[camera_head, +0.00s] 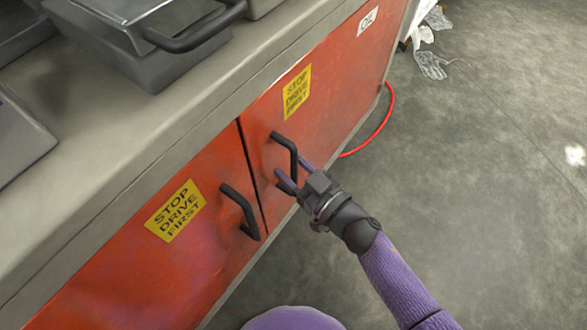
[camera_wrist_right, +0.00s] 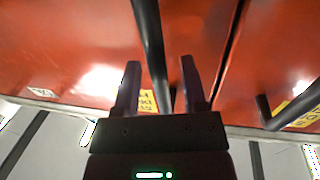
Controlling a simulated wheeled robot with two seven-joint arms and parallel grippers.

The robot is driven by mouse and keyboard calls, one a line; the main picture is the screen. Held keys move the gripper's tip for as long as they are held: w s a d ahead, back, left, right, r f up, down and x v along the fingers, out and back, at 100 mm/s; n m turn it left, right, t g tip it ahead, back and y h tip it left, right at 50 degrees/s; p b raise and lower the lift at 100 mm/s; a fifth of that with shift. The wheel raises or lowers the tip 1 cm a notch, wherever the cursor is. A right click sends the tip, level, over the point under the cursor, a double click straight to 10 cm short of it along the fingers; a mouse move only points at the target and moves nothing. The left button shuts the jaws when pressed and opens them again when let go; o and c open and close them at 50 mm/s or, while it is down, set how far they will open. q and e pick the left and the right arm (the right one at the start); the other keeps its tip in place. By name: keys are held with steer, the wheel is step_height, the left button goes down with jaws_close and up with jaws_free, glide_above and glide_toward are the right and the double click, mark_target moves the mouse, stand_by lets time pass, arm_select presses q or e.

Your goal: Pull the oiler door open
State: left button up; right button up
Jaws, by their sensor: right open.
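The oiler door is the orange-red door (camera_head: 335,85) with an "OIL" label (camera_head: 367,20) and a yellow "STOP DRIVE FIRST" sticker. It sits flush in the cabinet front and looks shut. Its black bar handle (camera_head: 287,150) stands upright near the door's left edge. My right gripper (camera_head: 297,174) is at the lower part of this handle. In the right wrist view the open fingers (camera_wrist_right: 158,85) point at the door, and the dark handle (camera_wrist_right: 152,50) runs between them. I cannot tell whether either finger touches it. My left gripper is not in view.
A second orange door (camera_head: 130,270) with its own black handle (camera_head: 240,212) is just left of the seam. A grey counter (camera_head: 140,130) above carries metal lidded boxes (camera_head: 150,35).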

steer(key=shift+c, duration=0.3)
jaws_close()
stand_by(1.1)
